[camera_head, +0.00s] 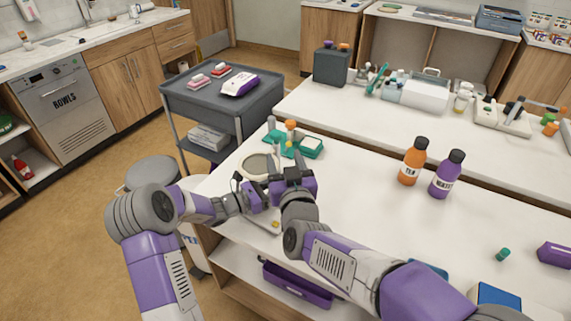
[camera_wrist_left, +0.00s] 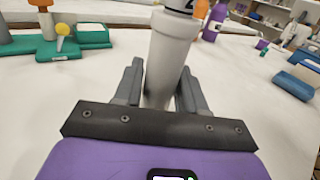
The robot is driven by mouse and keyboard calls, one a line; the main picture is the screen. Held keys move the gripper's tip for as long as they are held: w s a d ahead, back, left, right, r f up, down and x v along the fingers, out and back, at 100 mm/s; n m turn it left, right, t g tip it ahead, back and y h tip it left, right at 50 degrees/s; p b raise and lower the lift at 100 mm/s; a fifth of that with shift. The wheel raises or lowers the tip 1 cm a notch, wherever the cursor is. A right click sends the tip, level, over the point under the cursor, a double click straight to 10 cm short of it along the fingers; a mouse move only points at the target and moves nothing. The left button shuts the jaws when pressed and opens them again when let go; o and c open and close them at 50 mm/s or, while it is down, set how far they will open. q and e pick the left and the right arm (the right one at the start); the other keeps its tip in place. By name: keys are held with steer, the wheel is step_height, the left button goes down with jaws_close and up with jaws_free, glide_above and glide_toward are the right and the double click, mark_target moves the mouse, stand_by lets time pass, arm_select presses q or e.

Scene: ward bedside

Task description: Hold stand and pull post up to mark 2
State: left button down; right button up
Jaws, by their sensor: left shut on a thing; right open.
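In the left wrist view a pale grey upright cylinder (camera_wrist_left: 160,75), part of the stand and post, stands between the fingers of my left gripper (camera_wrist_left: 158,92), which is shut on it. A wider white part (camera_wrist_left: 180,30) with a dark marking sits above; its top is cut off, so the mark cannot be read. In the head view my left gripper (camera_head: 272,187) and my right gripper (camera_head: 291,174) are close together and hide most of the stand. A round pale-rimmed piece (camera_head: 244,167) shows just behind them; whether it belongs to the stand is unclear. The right gripper is open.
A green holder (camera_head: 309,147) with an orange-topped item stands behind the grippers. An orange bottle (camera_head: 412,161) and a purple bottle (camera_head: 447,174) stand to the right. The white tabletop (camera_head: 365,190) between is clear. A grey cart (camera_head: 190,103) stands beyond the table's left edge.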

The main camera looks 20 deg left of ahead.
steer(key=shift+s+d, duration=0.25)
steer(key=shift+s, duration=0.15)
arm_select(q)
steer(key=c, duration=0.6)
jaws_free()
steer(key=shift+o, duration=0.2)
steer(key=shift+s+a, duration=0.1)
steer(key=p+v, duration=0.1)
steer(key=v, duration=0.5)
steer(key=shift+s+a+p, duration=0.35)
steer(key=shift+s+a, duration=0.05)
steer(key=shift+s, duration=0.1)
arm_select(e)
steer(key=shift+r, duration=0.8)
